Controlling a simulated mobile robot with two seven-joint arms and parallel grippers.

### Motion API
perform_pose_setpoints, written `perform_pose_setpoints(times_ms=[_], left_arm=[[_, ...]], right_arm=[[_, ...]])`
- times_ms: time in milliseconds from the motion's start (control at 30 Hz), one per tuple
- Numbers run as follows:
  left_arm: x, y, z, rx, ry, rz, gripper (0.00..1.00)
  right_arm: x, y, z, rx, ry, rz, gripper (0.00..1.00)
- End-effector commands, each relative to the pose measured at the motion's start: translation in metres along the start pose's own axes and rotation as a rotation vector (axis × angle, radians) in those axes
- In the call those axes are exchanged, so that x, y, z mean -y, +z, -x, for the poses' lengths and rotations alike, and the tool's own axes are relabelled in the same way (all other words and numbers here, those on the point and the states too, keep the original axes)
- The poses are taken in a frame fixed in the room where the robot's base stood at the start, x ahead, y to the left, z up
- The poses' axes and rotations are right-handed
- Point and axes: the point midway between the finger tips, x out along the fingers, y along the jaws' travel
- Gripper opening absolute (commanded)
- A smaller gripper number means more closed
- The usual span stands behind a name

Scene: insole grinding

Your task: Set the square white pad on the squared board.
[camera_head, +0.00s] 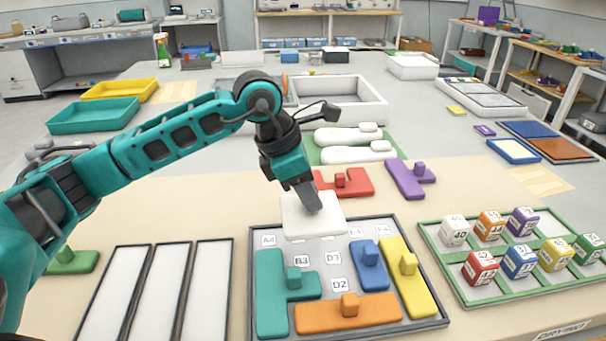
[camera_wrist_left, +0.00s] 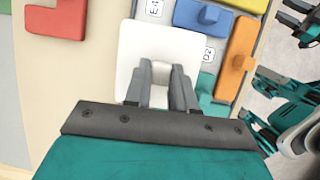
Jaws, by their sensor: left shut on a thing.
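My left gripper (camera_head: 313,208) is shut on the square white pad (camera_head: 294,217), gripping it from above. The pad is above the back edge of the squared board (camera_head: 250,262), which has a dark frame and small lettered labels. The gap between pad and board is hard to judge. On the board are a teal piece (camera_head: 272,300), an orange bar (camera_head: 330,316), a blue piece (camera_head: 371,275) and a yellow piece (camera_head: 410,283). The pad also shows in the left wrist view (camera_wrist_left: 135,50), between the left fingertips (camera_wrist_left: 163,82). Dark and teal parts of mine show there at right.
A red piece (camera_head: 355,187) and a purple piece (camera_head: 405,183) lie behind the board. A green-framed tray (camera_head: 450,275) of numbered cubes stands at right. A three-panel tray (camera_head: 112,295) lies at left, with a green piece (camera_head: 70,262) beside it.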

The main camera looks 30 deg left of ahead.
Motion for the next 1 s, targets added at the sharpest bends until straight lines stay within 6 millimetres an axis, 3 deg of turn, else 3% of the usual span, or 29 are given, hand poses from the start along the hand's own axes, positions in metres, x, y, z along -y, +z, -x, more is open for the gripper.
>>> perform_pose_setpoints(times_ms=[433,1000], left_arm=[[0.007,-0.003,-0.008,0.000,-0.012,-0.030,0.00],[0.007,-0.015,-0.039,0.000,-0.012,-0.028,0.00]], right_arm=[[0.001,0.005,-0.002,0.005,0.000,0.000,0.43],[0.002,0.024,-0.013,0.009,-0.002,-0.001,0.43]])
